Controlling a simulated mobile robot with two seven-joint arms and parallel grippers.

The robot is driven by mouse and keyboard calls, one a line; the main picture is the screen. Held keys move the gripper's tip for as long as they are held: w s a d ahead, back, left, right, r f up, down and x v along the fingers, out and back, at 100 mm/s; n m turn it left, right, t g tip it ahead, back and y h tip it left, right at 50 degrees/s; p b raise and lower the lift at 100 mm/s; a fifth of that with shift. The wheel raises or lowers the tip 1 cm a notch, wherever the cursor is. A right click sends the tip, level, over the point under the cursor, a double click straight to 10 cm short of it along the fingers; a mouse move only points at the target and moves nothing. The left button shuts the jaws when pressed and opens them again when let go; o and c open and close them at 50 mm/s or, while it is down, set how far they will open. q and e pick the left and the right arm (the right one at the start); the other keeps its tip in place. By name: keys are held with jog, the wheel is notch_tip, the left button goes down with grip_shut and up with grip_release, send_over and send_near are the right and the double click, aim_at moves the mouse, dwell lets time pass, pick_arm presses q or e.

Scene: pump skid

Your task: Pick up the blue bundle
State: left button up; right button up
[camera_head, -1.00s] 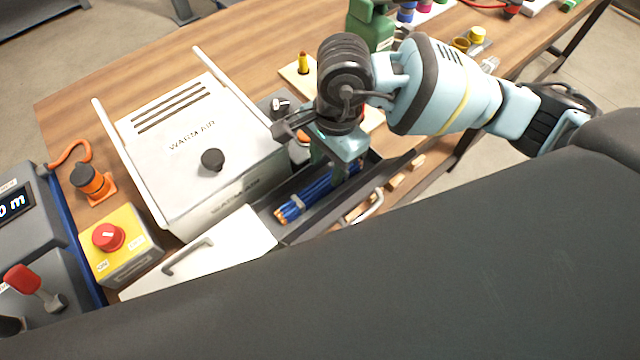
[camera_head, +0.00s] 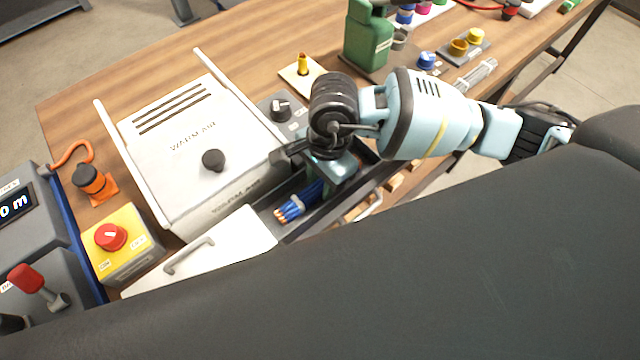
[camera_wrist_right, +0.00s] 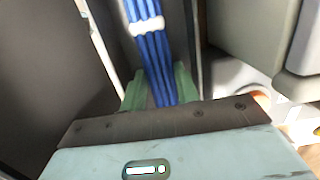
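The blue bundle (camera_head: 297,206) is a set of thin blue rods with orange-tipped ends and a pale band, lying in a dark open tray (camera_head: 293,238). In the right wrist view the bundle (camera_wrist_right: 148,40) runs down between the two green fingers of my right gripper (camera_wrist_right: 162,90). The fingers stand open on either side of it, and a narrow gap shows at the left finger. In the head view my right gripper (camera_head: 328,182) is low over the tray and hides the bundle's far part. My left gripper is not in view.
A white warm air box (camera_head: 190,150) stands close to the left of the tray, with a white handled panel (camera_head: 205,258) in front. A yellow box with a red knob (camera_head: 120,240) is at the left. A green bottle (camera_head: 368,38) stands behind.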

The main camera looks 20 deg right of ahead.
aim_at(321, 183)
jog(key=shift+c, duration=1.1)
jog(key=shift+r, duration=0.1)
jog(key=w+d+r+n, duration=0.1)
jog(key=d+r+n, duration=0.2)
jog(key=r, duration=0.4)
jog(key=d+r+n, duration=0.3)
jog(key=r+n, duration=0.1)
jog(key=r, duration=0.4)
jog(key=w+d+r+n+g+h, duration=0.1)
jog(key=d+r+n, duration=0.2)
jog(key=r, duration=0.5)
jog(key=shift+w+d+n, duration=0.2)
jog(key=shift+w+n, duration=0.1)
